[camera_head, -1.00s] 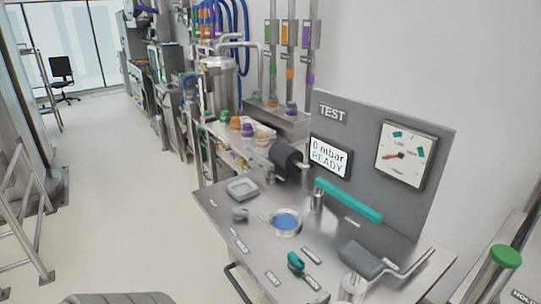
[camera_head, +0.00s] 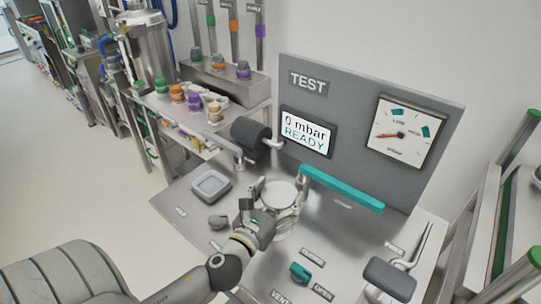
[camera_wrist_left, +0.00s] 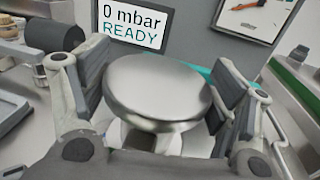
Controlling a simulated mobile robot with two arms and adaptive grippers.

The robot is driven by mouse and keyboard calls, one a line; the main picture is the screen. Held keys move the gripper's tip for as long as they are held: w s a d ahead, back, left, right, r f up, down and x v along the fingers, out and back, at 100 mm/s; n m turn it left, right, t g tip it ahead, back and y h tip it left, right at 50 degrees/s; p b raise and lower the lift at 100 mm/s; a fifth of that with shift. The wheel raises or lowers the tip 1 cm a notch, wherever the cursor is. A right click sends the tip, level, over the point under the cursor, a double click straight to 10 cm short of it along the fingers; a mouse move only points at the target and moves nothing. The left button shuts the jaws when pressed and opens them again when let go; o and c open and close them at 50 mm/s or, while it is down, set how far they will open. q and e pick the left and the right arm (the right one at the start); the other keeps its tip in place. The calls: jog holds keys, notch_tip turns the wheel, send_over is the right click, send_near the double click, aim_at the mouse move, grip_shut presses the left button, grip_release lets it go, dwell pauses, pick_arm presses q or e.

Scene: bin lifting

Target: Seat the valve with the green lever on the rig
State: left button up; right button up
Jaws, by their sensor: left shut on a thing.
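My left gripper (camera_head: 272,205) is at the test bench. Its fingers are on either side of a round metal-topped piece (camera_head: 278,193), shut on it. In the left wrist view this piece (camera_wrist_left: 158,90) shows a wide smooth disc between the two finger pads, with a paler part below. I see no green lever on it. It hides the blue-centred ring of the bench, and I cannot tell whether it touches it. A long teal bar (camera_head: 340,188) lies just behind. A small teal lever (camera_head: 300,272) stands by the vent labels. My right gripper is not in view.
The test panel (camera_head: 300,80) reads 0 mbar READY, with a dial gauge (camera_head: 402,132) beside it. A shelf holds green-, orange- and purple-capped parts (camera_head: 177,93). A grey padded handle (camera_head: 390,279) is front right.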

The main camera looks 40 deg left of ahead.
aim_at(273, 183)
pick_arm(q)
jog(key=shift+y, duration=0.5)
jog(key=w+a+r+p, duration=0.1)
jog(key=w+a+r, duration=0.2)
jog(key=r, duration=0.1)
jog(key=shift+w+a, duration=0.25)
jog(key=shift+n, duration=0.3)
jog(key=f+b, duration=0.5)
jog(key=shift+w+a+f+b, duration=0.2)
jog(key=shift+a+f+b, duration=0.1)
jog(key=shift+f+b, duration=0.7)
jog(key=shift+f, duration=0.4)
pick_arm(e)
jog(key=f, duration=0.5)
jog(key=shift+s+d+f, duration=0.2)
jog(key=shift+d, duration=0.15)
pick_arm(q)
jog(key=shift+f+b, duration=0.4)
jog(key=shift+f, duration=0.15)
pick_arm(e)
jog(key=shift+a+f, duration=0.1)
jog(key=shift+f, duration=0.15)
pick_arm(q)
jog(key=shift+f+b, duration=1.3)
jog(key=shift+f, duration=0.45)
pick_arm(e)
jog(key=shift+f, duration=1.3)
